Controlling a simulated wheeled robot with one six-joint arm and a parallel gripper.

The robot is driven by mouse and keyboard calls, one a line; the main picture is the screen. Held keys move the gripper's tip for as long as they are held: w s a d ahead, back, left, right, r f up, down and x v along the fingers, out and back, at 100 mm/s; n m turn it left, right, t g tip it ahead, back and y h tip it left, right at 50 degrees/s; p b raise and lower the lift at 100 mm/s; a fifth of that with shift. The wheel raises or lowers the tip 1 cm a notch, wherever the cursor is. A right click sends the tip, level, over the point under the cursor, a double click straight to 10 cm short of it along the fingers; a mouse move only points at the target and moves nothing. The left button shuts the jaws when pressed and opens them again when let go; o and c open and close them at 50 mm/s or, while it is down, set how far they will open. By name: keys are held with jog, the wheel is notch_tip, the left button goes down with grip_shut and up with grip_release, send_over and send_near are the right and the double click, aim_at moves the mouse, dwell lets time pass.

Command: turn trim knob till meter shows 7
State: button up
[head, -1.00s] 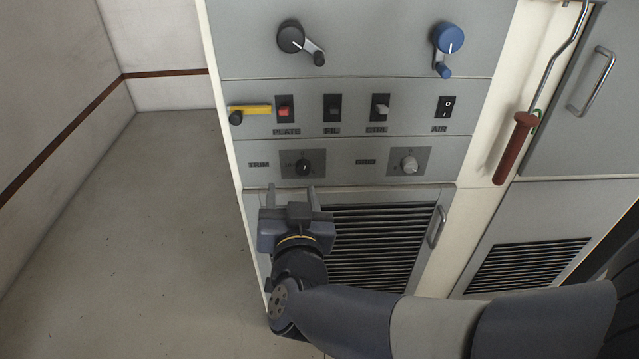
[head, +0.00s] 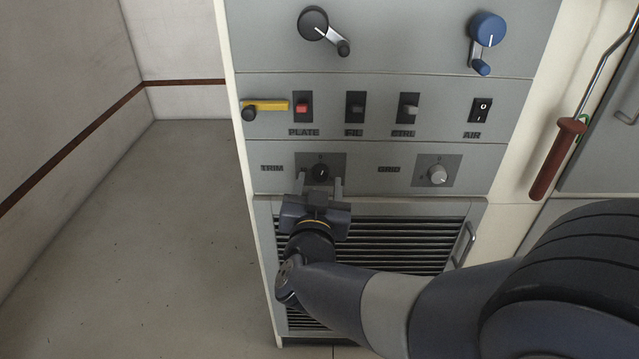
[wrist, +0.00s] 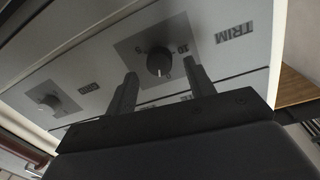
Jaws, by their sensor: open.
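The trim knob (head: 320,172) is a small black knob on a dark square plate, right of the TRIM label (head: 272,168). In the wrist view the trim knob (wrist: 159,64) lies just beyond the fingertips, about between their lines, with scale figures around it. My gripper (head: 320,184) is open and empty, just below the knob in the head view. Its two fingers also show in the wrist view (wrist: 162,76), apart from each other, and neither is clearly touching the knob. No meter is in view.
A pale grid knob (head: 437,174) sits to the right on the same panel. A vent grille (head: 400,245) lies below. The floor at left is clear.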

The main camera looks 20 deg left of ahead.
jog(key=shift+w+a, duration=0.2)
jog(key=shift+w, duration=0.75)
jog(key=shift+c, duration=0.2)
jog(key=c, duration=0.9)
